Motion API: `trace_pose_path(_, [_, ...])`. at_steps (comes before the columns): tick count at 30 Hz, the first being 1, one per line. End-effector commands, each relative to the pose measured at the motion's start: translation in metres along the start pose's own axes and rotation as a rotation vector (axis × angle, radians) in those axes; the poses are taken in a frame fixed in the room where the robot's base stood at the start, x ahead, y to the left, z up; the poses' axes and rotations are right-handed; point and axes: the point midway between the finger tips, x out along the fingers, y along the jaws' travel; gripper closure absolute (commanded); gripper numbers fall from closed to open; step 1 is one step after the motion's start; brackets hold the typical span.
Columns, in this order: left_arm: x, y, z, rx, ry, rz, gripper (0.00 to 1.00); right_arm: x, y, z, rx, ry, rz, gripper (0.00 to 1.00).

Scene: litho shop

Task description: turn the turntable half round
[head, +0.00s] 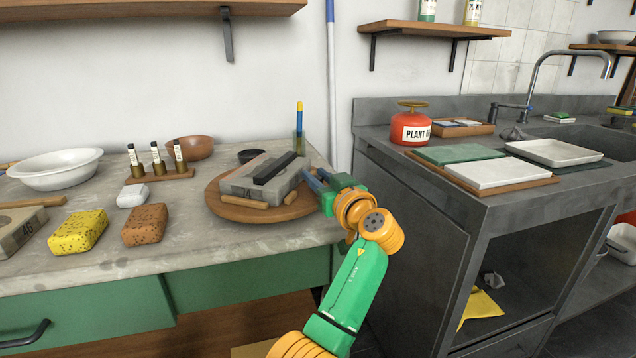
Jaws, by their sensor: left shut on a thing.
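The turntable (232,209) is a round wooden disc on the grey bench, left of the bench's right end. A grey stone block (245,188) marked "14" lies on it, with a dark bar (275,168) across its top. Small wooden pieces (245,201) lie along the block's front edge. My left gripper (316,180) is at the turntable's right edge, its blue fingers shut on the turntable there. The fingers and wrist hide the exact contact and part of that rim. My right gripper is not in view.
Behind the turntable stand a dark small bowl (251,155) and a glass with a blue-and-yellow tool (299,122). Left are bottles in a wooden rack (160,175), sponges (145,224) and a white bowl (55,168). A dark counter (400,180) rises close on the right.

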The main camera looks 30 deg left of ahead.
Motion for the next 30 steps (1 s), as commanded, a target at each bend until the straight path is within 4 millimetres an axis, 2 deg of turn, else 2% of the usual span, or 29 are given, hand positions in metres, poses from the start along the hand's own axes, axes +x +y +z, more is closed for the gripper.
trace_pose_path(4, [0.000, 0.000, 0.001, 0.001, -0.001, -0.010, 1.00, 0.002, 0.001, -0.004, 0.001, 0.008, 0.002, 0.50])
trace_pose_path(16, [0.000, 0.000, 0.001, 0.001, -0.002, -0.013, 1.00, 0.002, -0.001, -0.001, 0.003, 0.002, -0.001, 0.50])
trace_pose_path(17, [0.000, 0.000, 0.001, 0.001, -0.002, -0.013, 0.68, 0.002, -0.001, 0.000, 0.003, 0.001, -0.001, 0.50])
trace_pose_path(18, [0.001, 0.000, 0.001, 0.001, -0.002, -0.013, 0.58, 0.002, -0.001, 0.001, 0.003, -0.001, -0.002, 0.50])
trace_pose_path(26, [0.000, 0.000, 0.001, 0.001, -0.001, -0.012, 0.58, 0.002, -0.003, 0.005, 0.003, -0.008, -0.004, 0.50])
trace_pose_path(30, [-0.016, 0.001, 0.002, -0.002, 0.000, -0.009, 0.58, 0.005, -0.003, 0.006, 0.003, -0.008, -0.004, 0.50])
